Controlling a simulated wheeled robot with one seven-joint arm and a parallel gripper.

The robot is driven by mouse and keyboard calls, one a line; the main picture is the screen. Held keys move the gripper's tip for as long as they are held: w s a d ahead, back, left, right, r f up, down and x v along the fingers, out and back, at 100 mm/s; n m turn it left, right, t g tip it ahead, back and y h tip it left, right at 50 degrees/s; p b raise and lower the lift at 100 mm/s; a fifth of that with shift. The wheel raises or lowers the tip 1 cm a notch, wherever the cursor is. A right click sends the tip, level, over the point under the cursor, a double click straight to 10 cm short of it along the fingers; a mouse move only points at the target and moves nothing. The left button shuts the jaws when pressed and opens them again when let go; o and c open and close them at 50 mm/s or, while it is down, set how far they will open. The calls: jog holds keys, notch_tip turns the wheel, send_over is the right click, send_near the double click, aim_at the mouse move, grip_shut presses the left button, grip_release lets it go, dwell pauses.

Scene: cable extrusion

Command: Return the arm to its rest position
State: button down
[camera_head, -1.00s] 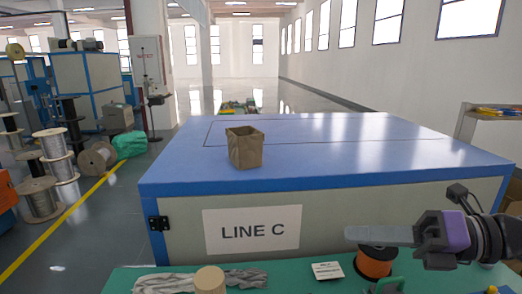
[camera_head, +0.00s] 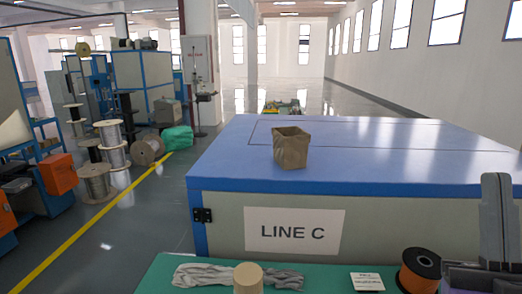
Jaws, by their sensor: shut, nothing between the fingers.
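My gripper (camera_head: 496,180) is at the right edge of the head view, partly cut off. Its grey fingers point upward and are together with nothing held between them. It stands over the right end of the green work surface (camera_head: 330,277), just right of an orange spool with a black flange (camera_head: 420,262), and is apart from the brown paper bag (camera_head: 291,149). The rest of my arm is mostly out of view.
The bag stands open on the blue-topped LINE C machine cabinet (camera_head: 385,165). Grey gloves (camera_head: 200,275), a tan cylinder (camera_head: 248,278) and a small white card (camera_head: 367,282) are on the green surface. Cable reels (camera_head: 95,182) stand on the floor at left.

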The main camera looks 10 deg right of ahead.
jog(key=s+a+f+m+g, duration=0.2)
jog(key=f+m+g, duration=0.2)
jog(key=f, duration=0.7)
jog(key=s+a+f+m+g, duration=0.25)
jog(key=f+g, duration=0.25)
jog(key=f, duration=0.5)
jog(key=s+a+f+n+g+y, duration=0.2)
jog(key=s+a+f+y, duration=0.1)
jog(key=s+f, duration=0.4)
jog(key=s+a+f+n+g+y, duration=0.3)
jog(key=s+a+f+y, duration=0.1)
jog(key=s+f, duration=0.4)
jog(key=shift+s+f+y, duration=0.15)
jog(key=shift+s+y, duration=0.25)
jog(key=shift+s, duration=0.75)
jog(key=shift+a, duration=0.1)
